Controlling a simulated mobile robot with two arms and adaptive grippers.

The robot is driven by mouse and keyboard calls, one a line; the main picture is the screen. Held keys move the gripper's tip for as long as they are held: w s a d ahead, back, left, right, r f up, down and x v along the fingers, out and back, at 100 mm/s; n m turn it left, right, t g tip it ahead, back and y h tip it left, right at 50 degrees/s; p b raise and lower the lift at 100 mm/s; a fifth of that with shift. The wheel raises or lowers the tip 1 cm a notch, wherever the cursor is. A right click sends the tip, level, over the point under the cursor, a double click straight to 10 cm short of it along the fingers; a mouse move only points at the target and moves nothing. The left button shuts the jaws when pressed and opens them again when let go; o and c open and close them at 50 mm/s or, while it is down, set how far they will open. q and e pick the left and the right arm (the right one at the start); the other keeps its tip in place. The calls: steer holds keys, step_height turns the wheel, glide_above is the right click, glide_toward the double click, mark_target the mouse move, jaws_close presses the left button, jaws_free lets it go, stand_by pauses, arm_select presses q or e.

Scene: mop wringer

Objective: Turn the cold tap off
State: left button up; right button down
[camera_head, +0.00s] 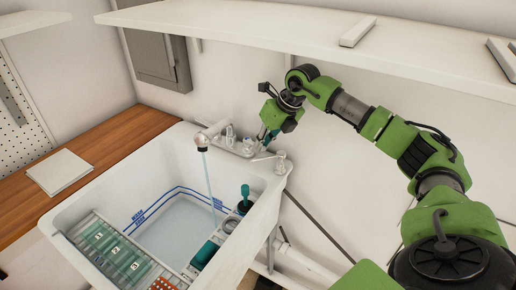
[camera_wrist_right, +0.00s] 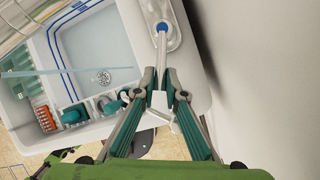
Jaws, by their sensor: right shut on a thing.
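The cold tap shows in the right wrist view as a pale lever (camera_wrist_right: 162,50) with a blue cap at its far end, on a white plate. My right gripper (camera_wrist_right: 161,76) is shut on the near end of this lever. In the head view my right gripper (camera_head: 268,134) is at the back rim of the sink, and it partly hides the tap. The spout (camera_head: 203,140) stands to its left, and a thin stream of water (camera_head: 208,175) falls from it into the white sink (camera_head: 85,203). My left gripper is in neither view.
A shelf (camera_head: 260,26) runs along the wall above my right arm. Another pale fitting (camera_head: 281,161) stands on the sink's right back corner. A wooden counter (camera_head: 110,143) is at the left.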

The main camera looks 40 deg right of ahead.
steer(key=shift+w+d+n, duration=0.1)
steer(key=shift+d+n, duration=0.3)
steer(key=shift+n, duration=0.2)
steer(key=c, duration=2.1)
jaws_free()
steer(key=shift+y, duration=0.3)
steer(key=v, duration=0.7)
steer(key=shift+r, duration=0.25)
